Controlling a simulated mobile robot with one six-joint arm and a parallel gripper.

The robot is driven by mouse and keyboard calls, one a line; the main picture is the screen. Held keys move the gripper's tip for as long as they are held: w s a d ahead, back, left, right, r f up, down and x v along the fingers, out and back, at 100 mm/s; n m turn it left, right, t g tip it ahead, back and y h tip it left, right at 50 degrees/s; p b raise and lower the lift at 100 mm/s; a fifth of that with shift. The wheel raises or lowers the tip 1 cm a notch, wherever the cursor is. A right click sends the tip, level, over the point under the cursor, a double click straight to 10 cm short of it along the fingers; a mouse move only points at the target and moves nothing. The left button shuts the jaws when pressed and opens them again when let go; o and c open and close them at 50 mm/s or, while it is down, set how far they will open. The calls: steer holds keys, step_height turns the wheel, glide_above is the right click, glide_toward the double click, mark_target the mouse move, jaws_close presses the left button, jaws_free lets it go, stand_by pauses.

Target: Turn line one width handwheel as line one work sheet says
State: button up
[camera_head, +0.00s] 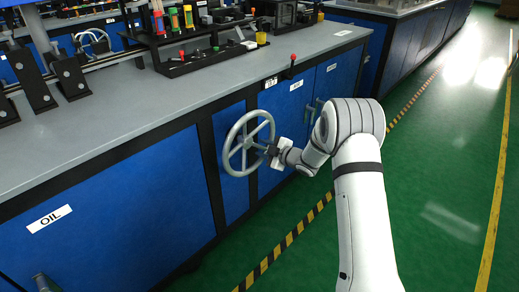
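A grey spoked handwheel (236,152) is mounted on the blue cabinet front below the counter. My gripper (270,150) is at the wheel's right rim, with its dark fingers against or overlapping the rim. The fingers are too small to tell whether they are closed on the rim or only beside it. My white arm comes up from the bottom right of the picture. No work sheet can be made out in this view.
A grey counter (120,125) carries black stands and tool racks. A red-knobbed lever (292,62) stands at its edge. Cabinet handles (312,108) are just right of the wheel. The green floor (440,180) is clear, with a yellow-black stripe (300,228) along the cabinets.

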mark_target(259, 147)
steer(key=shift+x, duration=1.7)
jaws_close()
